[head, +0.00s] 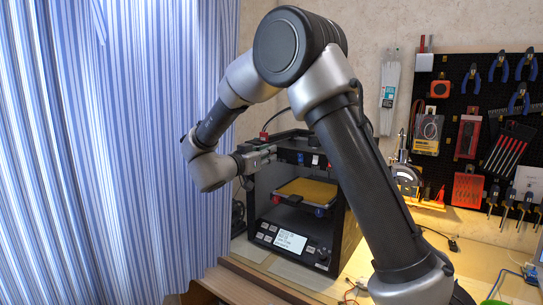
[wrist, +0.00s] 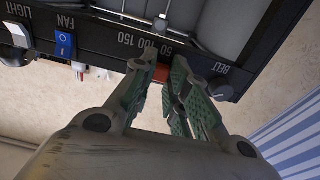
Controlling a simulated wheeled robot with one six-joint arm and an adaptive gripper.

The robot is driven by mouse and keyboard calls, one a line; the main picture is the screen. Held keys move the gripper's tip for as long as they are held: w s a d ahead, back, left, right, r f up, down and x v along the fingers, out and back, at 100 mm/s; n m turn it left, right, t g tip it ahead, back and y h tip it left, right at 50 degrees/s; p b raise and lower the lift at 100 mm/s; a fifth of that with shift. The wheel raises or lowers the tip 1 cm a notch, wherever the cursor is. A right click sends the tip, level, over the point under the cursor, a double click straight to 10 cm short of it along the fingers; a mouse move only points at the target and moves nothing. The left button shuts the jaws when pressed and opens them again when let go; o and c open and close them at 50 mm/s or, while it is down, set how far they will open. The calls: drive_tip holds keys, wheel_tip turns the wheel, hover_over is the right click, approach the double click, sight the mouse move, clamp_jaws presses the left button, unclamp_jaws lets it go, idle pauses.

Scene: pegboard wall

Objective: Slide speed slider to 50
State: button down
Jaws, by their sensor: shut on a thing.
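The speed slider sits on the dark top front panel of a boxy 3D printer (head: 300,195). In the wrist view the panel (wrist: 105,42) appears upside down, with the marks 50, 100 and 150. A small red piece, seemingly the slider knob (wrist: 162,69), shows between my fingers near the 50 end of the marks. Its exact setting is hidden by the fingers. My gripper (wrist: 166,64) is shut on it with green-padded fingers. In the head view my gripper (head: 270,154) reaches the panel's left part from the left, and the slider cannot be made out.
A blue FAN switch (wrist: 65,45) and a LIGHT switch (wrist: 17,35) lie to one side, a round BELT knob (wrist: 220,88) to the other. Below are the print bed (head: 307,190) and lit display (head: 290,241). A striped curtain (head: 100,150) hangs left; a tool pegboard (head: 480,130) is right.

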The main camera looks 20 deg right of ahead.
drive_tip(key=c, duration=1.4)
unclamp_jaws()
drive_tip(key=shift+w+a, duration=0.2)
drive_tip(key=shift+w, duration=0.05)
drive_tip(key=shift+s, duration=0.1)
drive_tip(key=v, duration=1.2)
drive_tip(key=shift+d+r, duration=0.1)
